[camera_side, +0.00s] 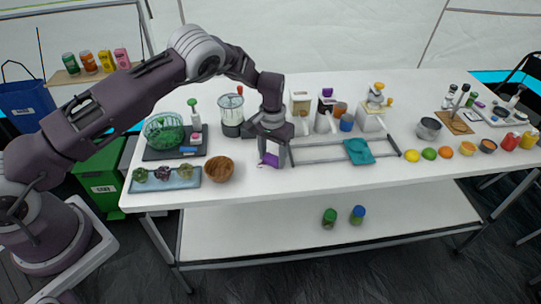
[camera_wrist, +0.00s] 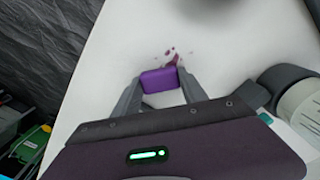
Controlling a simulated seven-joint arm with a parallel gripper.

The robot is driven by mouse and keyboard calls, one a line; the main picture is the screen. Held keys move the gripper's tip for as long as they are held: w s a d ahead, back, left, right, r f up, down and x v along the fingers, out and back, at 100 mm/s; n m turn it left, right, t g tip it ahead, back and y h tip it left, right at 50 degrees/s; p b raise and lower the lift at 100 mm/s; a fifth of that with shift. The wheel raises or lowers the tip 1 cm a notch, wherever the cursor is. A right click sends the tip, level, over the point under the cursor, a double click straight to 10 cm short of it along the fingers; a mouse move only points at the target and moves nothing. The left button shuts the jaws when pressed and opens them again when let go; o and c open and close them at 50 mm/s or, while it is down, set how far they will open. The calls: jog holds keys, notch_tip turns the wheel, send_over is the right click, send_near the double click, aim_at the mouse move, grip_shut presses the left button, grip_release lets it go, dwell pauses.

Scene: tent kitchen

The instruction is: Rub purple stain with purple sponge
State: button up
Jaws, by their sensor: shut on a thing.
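My gripper (camera_side: 272,158) is shut on the purple sponge (camera_side: 270,160), low over the white table, right of the wooden bowl. In the wrist view the purple sponge (camera_wrist: 159,80) sits between the two grey fingers of my gripper (camera_wrist: 157,88). The purple stain (camera_wrist: 173,58) is a splotch with small spots on the white table, just beyond the sponge's far edge. In the side view a bit of the stain (camera_side: 260,166) shows beside the sponge's lower left. I cannot tell whether the sponge touches the table.
A wooden bowl (camera_side: 218,169) and a blue tray (camera_side: 165,179) with several small plants lie to the left. A grey rack (camera_side: 320,144) with a teal cloth (camera_side: 358,151) is on the right. A blender (camera_side: 231,113) stands behind. The table front (camera_side: 320,185) is clear.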

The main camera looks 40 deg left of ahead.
aim_at(252, 165)
jog(key=shift+s+a, duration=2.15)
jog(key=shift+s, duration=0.1)
notch_tip(252, 165, up, 8)
jog(key=shift+d, duration=0.1)
